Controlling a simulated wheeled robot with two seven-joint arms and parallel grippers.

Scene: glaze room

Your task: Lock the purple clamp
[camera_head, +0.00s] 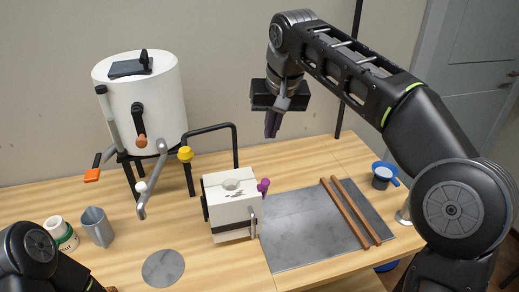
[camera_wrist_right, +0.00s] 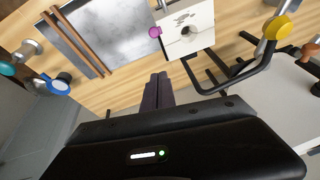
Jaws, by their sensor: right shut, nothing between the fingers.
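The purple clamp (camera_head: 263,186) shows as a small round purple knob on the right side of a white block-like box (camera_head: 229,218) on the table. In the right wrist view the purple clamp (camera_wrist_right: 155,32) sits at the edge of the white box (camera_wrist_right: 187,30). My right gripper (camera_head: 271,134) is raised above and behind the box, apart from the clamp, fingers pointing down. Its fingers (camera_wrist_right: 157,82) are together and empty. Whether the clamp is locked cannot be told. My left arm shows at the lower left, but its gripper is out of the picture.
A white tank (camera_head: 140,105) with orange and yellow handles stands left of the box. A grey slab (camera_head: 300,228) with two wooden bars (camera_head: 352,212) lies to the right.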

